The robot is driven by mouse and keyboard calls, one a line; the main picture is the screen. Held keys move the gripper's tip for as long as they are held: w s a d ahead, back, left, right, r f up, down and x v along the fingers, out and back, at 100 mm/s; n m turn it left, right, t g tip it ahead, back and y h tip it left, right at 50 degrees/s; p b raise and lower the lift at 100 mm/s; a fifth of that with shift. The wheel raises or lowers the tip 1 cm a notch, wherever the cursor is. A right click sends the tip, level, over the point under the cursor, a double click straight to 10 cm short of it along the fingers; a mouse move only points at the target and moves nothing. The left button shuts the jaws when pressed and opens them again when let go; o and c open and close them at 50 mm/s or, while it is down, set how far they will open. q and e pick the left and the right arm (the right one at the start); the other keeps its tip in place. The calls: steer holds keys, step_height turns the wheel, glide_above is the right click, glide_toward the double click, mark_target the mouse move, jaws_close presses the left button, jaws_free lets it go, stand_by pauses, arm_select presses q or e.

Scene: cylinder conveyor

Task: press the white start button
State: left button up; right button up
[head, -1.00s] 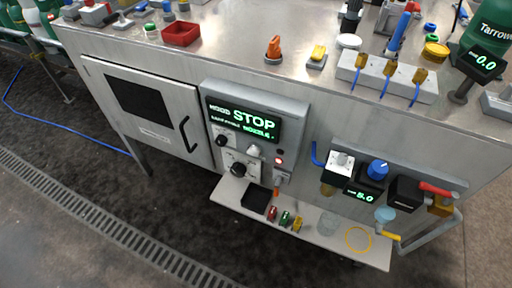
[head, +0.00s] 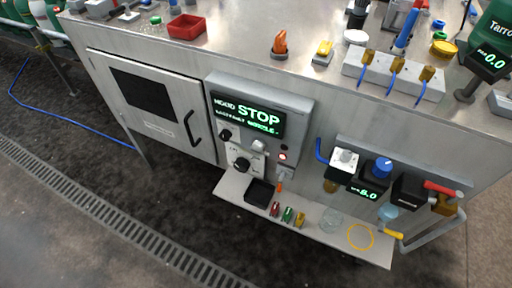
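A white round button (head: 258,146) sits on the grey control panel (head: 299,104) at the front of the steel cabinet. It is just below the panel's black display (head: 232,107), which reads STOP in large green letters. A black button (head: 225,134) is to its left, and a black rotary knob (head: 242,164) is below it. A small lit red lamp (head: 283,156) is to its right. Neither of my grippers shows in the view, and nothing covers the white button.
A shelf (head: 330,240) juts out below the panel, holding a black tray (head: 260,192) and several small coloured parts. To the right are a blue knob (head: 382,166) and a red-handled valve (head: 440,188). The floor in front is clear, with a drain grate (head: 110,220).

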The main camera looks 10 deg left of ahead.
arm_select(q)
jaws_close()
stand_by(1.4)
